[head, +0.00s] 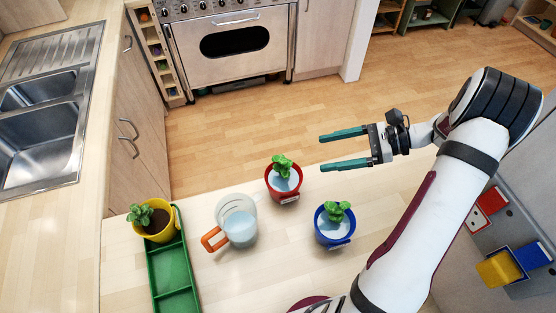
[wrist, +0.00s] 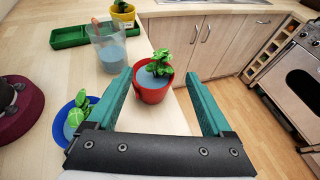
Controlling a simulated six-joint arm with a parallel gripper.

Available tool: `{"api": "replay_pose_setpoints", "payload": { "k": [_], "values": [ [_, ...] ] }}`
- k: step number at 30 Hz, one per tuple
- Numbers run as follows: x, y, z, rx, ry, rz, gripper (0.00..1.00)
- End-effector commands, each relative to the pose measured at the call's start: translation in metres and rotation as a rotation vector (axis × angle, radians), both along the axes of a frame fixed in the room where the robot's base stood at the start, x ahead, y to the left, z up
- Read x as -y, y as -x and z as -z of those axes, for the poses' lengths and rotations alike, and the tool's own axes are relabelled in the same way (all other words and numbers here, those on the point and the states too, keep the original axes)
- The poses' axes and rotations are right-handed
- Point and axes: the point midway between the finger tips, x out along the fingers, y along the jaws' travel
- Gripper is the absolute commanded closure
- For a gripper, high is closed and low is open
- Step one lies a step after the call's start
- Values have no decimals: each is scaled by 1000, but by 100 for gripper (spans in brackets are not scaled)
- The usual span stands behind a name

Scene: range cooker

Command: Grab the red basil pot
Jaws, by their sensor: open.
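The red basil pot (head: 283,183) stands upright on the light wooden counter near its far edge, a green plant rising from it and a small label on its front. In the wrist view the red pot (wrist: 152,88) shows ahead, between the two finger lines. My gripper (head: 321,152) has two teal fingers, spread open and empty. In the head view it is to the right of the red pot and points left, apart from it. The gripper also fills the lower part of the wrist view (wrist: 160,82).
A blue pot (head: 335,224) stands right of the red one. A clear jug (head: 239,225) with an orange handle stands close on its left. A yellow pot (head: 157,222) sits on a green tray (head: 172,265) farther left. The oven (head: 229,45) is across the floor.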

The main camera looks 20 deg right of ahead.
Motion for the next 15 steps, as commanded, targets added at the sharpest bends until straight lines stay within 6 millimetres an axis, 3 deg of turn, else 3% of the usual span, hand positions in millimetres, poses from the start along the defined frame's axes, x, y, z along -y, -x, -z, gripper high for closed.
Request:
{"api": "replay_pose_setpoints", "payload": {
  "k": [6,15],
  "values": [
    [-57,-19,24,-4,0,-8,15],
    [-100,-37,42,-4,3,-10,15]
  ]
}}
